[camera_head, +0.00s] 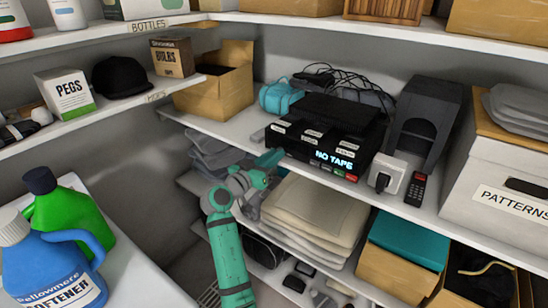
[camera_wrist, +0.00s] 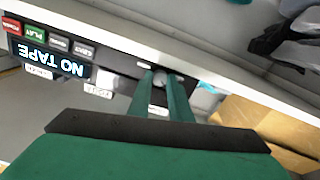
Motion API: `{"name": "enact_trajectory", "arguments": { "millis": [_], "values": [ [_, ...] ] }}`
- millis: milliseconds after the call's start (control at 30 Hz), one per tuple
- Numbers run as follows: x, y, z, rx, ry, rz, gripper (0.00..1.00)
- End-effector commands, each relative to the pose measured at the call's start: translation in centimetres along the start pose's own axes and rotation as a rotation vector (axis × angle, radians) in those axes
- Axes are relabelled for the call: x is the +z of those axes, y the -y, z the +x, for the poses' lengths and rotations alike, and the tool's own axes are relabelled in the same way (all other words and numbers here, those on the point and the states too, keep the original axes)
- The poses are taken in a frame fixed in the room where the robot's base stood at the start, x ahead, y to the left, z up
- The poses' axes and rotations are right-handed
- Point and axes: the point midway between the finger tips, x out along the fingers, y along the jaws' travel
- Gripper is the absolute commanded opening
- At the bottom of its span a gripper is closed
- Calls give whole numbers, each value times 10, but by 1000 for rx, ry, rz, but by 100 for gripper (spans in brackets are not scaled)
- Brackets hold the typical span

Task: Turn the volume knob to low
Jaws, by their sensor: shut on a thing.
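A black tape deck (camera_head: 343,112) with a lit "NO TAPE" display stands on the middle shelf. The wrist view shows its front panel (camera_wrist: 118,82) upside down, with a row of buttons. A small grey round knob (camera_wrist: 158,77) shows at the end of the panel, between my fingertips. My gripper (camera_wrist: 165,84) is shut on this knob, with a finger on each side. In the head view my gripper (camera_head: 272,158) reaches the left end of the deck's front, and it hides the knob there. The knob's markings and pointer are too small to read.
Folded cloths (camera_head: 312,212) are stacked on the shelf below. A cardboard box (camera_head: 215,85) and blue bag (camera_head: 283,97) sit behind left. The shelf edge (camera_wrist: 190,62) runs close to my fingers.

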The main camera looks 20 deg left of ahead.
Motion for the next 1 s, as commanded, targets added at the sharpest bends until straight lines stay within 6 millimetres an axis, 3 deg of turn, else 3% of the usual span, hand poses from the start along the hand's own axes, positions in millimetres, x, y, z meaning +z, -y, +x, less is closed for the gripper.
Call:
{"name": "enact_trajectory", "arguments": {
  "millis": [233,267,333,667,1000],
  "values": [
    [-1,0,1,-1,-1,1,0],
    [-1,0,1,-1,-1,1,23],
    [-1,0,1,-1,-1,1,37],
    [-3,9,-8,-13,-4,2,37],
    [0,1,-54,-3,-2,3,37]
  ]
}}
